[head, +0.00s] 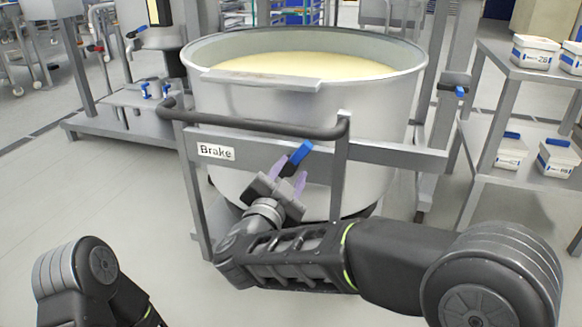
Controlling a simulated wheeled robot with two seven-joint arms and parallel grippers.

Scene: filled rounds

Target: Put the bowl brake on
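The large steel bowl (300,103) is full of a pale yellow mass and stands in a grey wheeled frame. A white "Brake" label (216,152) is on the frame's front bar. To its right is the blue brake lever (301,153), tilted up to the right. My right gripper (289,174) is at the lever, with its two purple fingers apart, one on each side of the lever's lower part. Whether the fingers touch the lever is not clear. My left gripper is out of view; only part of my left arm shows at the lower left.
A dark push handle (250,126) runs across the bowl's front above the lever. A grey shelf rack (513,112) with white tubs stands at the right. A machine base (125,124) is at the left. The floor at front left is clear.

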